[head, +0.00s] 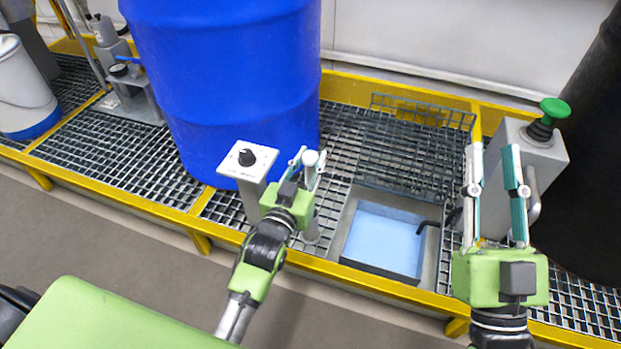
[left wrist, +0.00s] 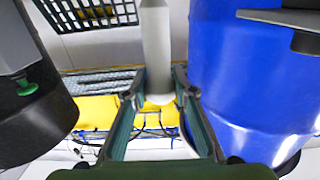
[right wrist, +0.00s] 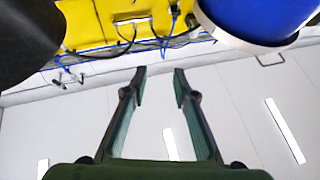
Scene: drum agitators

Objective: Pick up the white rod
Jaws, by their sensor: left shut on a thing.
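The white rod (head: 311,228) stands upright beside the white control post, with its rounded white top between the fingertips of my left gripper (head: 308,160). In the left wrist view the rod (left wrist: 156,45) runs between the two fingers of the left gripper (left wrist: 159,80), which is shut on it near its rounded end. The rod's lower end is hard to make out at the grating. My right gripper (head: 493,160) is raised at the right with its fingers apart and nothing between them; the gap also shows in the right wrist view (right wrist: 160,75).
A large blue drum (head: 230,75) stands behind the control post (head: 247,158). A basin of blue liquid (head: 385,240) is set into the grating, right of the rod. A grey box with a green knob (head: 553,110) and a dark drum (head: 595,170) are at the right.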

